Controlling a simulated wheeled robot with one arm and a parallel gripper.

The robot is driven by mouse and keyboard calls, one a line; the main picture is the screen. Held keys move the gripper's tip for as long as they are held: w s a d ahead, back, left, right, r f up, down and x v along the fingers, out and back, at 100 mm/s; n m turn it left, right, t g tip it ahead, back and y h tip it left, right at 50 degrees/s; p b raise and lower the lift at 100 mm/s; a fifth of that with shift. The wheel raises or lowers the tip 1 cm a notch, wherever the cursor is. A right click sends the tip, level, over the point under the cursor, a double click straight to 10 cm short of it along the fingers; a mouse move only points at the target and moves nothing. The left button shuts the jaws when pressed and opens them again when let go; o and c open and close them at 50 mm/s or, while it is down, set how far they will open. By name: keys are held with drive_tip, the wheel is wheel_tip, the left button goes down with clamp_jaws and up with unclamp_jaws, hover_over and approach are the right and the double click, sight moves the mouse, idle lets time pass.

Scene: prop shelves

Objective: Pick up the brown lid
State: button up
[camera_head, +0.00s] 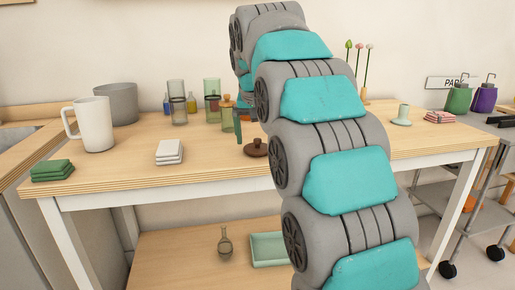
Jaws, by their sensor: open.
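The brown lid (255,148) is a small round dark-brown disc with a knob on top, lying on the wooden tabletop near the middle. My arm crosses the view in front and hides what lies just right of the lid. My gripper (245,130) is partly hidden behind the arm. The gripper is open, with nothing seen between the fingers. I cannot tell how far it is from the lid in depth.
A white pitcher (93,124), grey pot (118,103), white cloths (169,152) and green cloths (52,170) are to the left. A cup (403,114) stands right. The tabletop (215,165) left of the lid is clear.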

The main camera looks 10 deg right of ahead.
drive_tip(key=shift+x, duration=0.85)
drive_tip(key=shift+c, duration=0.2)
drive_tip(key=c, duration=1)
drive_tip(key=shift+r, duration=0.2)
